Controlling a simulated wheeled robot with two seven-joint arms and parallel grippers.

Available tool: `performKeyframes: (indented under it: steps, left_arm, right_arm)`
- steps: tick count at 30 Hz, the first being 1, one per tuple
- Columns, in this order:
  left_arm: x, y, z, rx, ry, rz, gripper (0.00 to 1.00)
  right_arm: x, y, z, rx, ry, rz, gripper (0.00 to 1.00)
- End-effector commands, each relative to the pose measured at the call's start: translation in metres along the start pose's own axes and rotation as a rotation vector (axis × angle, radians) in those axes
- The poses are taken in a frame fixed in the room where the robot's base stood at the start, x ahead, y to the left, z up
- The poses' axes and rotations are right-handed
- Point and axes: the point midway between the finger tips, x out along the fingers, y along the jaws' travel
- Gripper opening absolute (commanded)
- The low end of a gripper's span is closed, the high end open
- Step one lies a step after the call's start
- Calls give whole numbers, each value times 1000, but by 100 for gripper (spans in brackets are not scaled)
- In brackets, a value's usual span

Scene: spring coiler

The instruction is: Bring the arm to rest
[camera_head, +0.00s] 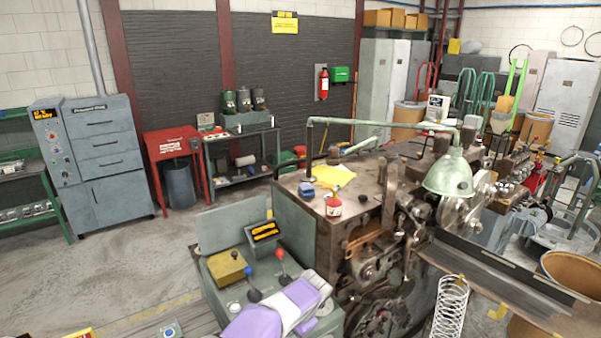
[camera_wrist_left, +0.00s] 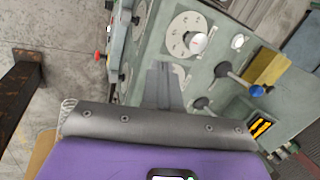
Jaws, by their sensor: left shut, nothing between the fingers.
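My left arm comes into the head view at the bottom centre, with purple and white covers over the front of the green control console (camera_head: 205,252). Its fingers are hard to make out there. In the left wrist view my left gripper (camera_wrist_left: 163,82) shows as grey fingers, shut and empty, above the console's panel. A blue-knobbed lever (camera_head: 250,280) and a red-knobbed lever (camera_head: 280,257) stand close to the arm. The blue-knobbed lever also shows in the left wrist view (camera_wrist_left: 240,82), right of the fingers. My right gripper is not in view.
A coiled spring (camera_head: 450,305) is at lower right. Open floor lies left.

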Motion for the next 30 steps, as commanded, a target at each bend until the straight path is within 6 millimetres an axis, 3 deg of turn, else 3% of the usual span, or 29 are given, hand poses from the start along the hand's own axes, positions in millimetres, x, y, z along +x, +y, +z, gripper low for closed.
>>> performKeyframes:
  steps: [1,5,8,12,15,18,22,27,30]
  left_arm:
    - [24,9,6,-10,-1,36,0]
    - [87,37,24,-56,12,148,0]
    - [147,72,48,-128,23,266,0]
    - [225,134,94,-301,42,444,0]
    - [266,181,130,-465,49,553,0]
    - [294,224,166,-641,44,633,0]
    - [310,264,205,-843,26,683,0]
    - [314,289,236,-1002,5,695,0]
    - [313,294,242,-1035,2,694,0]
  right_arm:
    - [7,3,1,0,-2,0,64]
    - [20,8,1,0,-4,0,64]
    - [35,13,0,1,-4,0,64]
    - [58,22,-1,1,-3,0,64]
    - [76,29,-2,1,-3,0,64]
    - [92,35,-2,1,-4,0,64]
    - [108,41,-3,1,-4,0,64]
    - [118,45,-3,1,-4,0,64]
    - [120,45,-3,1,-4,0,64]
